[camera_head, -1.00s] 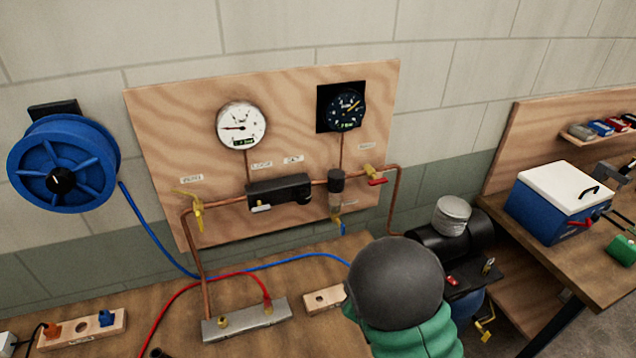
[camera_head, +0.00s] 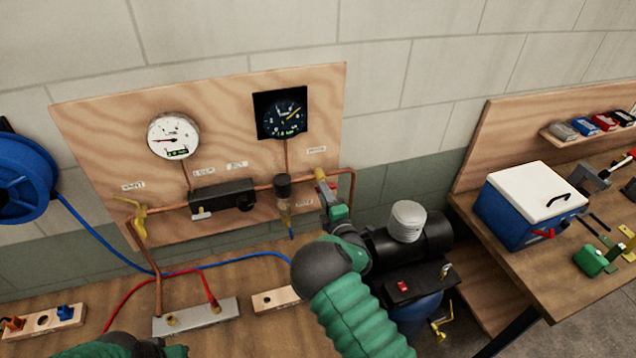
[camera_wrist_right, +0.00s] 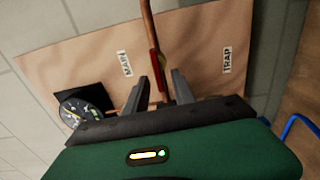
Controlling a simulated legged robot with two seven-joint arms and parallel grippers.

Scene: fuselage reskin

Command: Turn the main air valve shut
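The main air valve (camera_wrist_right: 163,58) is on the copper pipe below the MAIN label (camera_wrist_right: 123,63), at the right of the plywood board. Its red lever (camera_wrist_right: 154,68) lies along the pipe in the wrist view. My right gripper (camera_wrist_right: 162,80) is open at the valve. Its two grey fingers are on either side of the lever's lower part, with a gap showing; I cannot tell whether either touches it. In the head view my right gripper (camera_head: 325,188) covers most of the valve. Of my left arm only part shows at the bottom edge; its fingers are not visible.
The plywood board (camera_head: 100,110) carries a white gauge (camera_head: 173,136), a dark gauge (camera_head: 281,113), a black regulator (camera_head: 222,196) and a yellow valve (camera_head: 139,220) at left. A black compressor (camera_head: 410,240) stands right of my arm. Hoses cross the bench below.

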